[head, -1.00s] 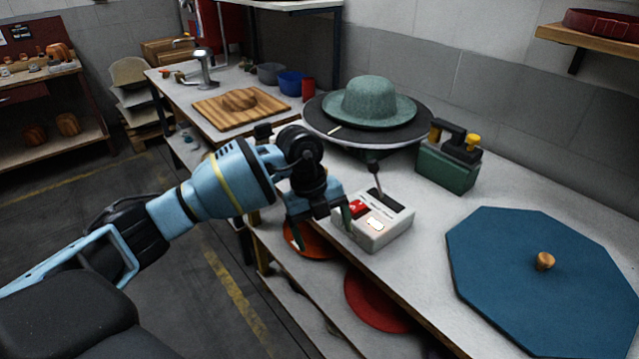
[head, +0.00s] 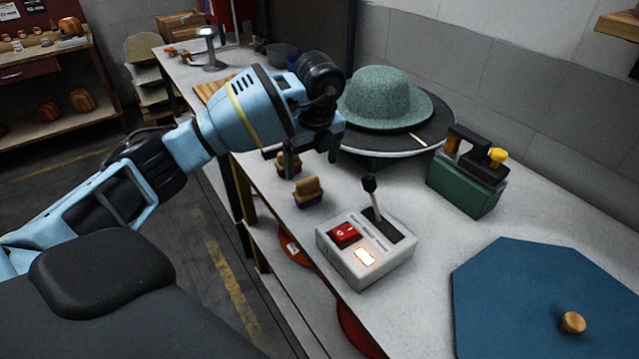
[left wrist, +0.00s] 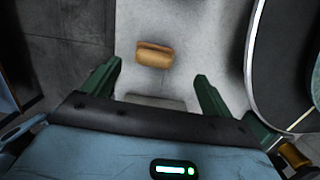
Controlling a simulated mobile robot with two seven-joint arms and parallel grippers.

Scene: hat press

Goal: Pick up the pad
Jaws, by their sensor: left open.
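Two small pads with tan wooden tops stand near the bench's left edge in the head view. The nearer pad (head: 308,192) has a dark blue base; the other pad (head: 287,168) has a reddish base and is partly covered by a gripper finger. My left gripper (head: 311,157) is open and empty, pointing down above the pads. In the left wrist view a tan-topped pad (left wrist: 154,54) shows near the far ends of the open fingers (left wrist: 159,70). A blurred grey block (left wrist: 155,101) lies lower between them; I cannot tell what it is. My right gripper is out of view.
A control box (head: 366,248) with a red switch and upright lever stands in front of the pads. A green felt hat (head: 385,98) sits on a round dark plate to the right. A green block with handle (head: 465,182) and a blue octagonal board (head: 520,300) lie further right.

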